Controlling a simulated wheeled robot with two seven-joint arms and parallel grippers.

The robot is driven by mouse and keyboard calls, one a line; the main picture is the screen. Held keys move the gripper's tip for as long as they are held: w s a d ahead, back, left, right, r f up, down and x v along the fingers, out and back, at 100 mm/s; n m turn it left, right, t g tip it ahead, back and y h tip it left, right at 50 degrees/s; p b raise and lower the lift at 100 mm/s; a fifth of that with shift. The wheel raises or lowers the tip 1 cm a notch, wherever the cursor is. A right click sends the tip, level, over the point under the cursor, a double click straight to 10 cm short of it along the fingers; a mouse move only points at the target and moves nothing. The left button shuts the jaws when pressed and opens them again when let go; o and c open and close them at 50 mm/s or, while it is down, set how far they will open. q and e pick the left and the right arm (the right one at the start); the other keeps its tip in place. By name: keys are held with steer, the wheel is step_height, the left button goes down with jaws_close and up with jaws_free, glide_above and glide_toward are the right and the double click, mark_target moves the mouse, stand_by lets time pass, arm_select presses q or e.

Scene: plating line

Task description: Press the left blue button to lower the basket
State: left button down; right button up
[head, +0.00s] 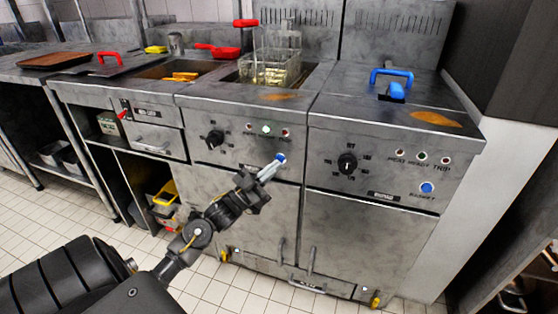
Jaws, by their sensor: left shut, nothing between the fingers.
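The left blue button (280,159) is on the front panel of the middle fryer (230,150). My left gripper (273,166) is shut and empty, with its fingertips at the button and partly overlapping it. I cannot tell whether they touch it. The wire basket (270,70) with a red-tipped handle (246,23) is at the vat of the middle fryer. A second blue button (427,188) is on the right fryer (370,190). My right gripper is not in view.
Black knobs (214,139) (347,163) and small indicator lights sit on both panels. A blue handle (391,76) is on the right fryer's top. Red-handled tools (217,50) lie at the back left. Open tiled floor (60,240) is at the lower left.

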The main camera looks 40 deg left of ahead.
arm_select(q)
steer(key=shift+w, duration=0.15)
steer(key=shift+w+a, duration=0.15)
steer(key=shift+w, duration=0.15)
stand_by(0.6)
steer(key=shift+s+p, duration=0.45)
steer(key=shift+p, duration=0.05)
steer(key=s+d+p, duration=0.2)
steer(key=s+p, duration=0.1)
steer(key=s, duration=0.2)
steer(key=shift+s+d, duration=0.15)
steer(key=shift+s, duration=0.15)
